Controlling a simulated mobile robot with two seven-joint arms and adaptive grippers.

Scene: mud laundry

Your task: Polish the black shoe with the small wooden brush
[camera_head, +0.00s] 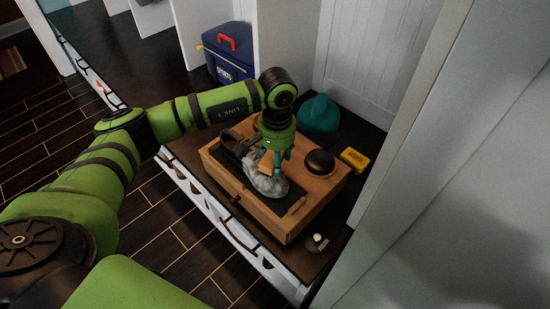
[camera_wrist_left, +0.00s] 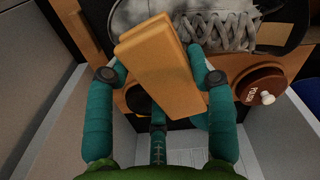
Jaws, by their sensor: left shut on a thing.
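My left gripper (camera_head: 276,158) is shut on the small wooden brush (camera_wrist_left: 165,68), a plain tan block between its teal fingers in the left wrist view. In the head view the gripper is over the shoe (camera_head: 267,182), and the fingers mostly hide the brush. The shoe has a black heel end and a grey, dusty-looking front. It lies on the dark top of a wooden box (camera_head: 223,159). Its grey laces show behind the brush in the wrist view (camera_wrist_left: 222,30). I cannot tell whether the brush touches the shoe. My right gripper is not in view.
A black round item (camera_head: 320,161) sits on the box's right part. A yellow block (camera_head: 355,158) and a teal item (camera_head: 318,115) lie behind it. A small brown polish tin (camera_head: 316,243) is at the front corner. A blue cooler (camera_head: 229,58) stands behind; a white wall closes the right.

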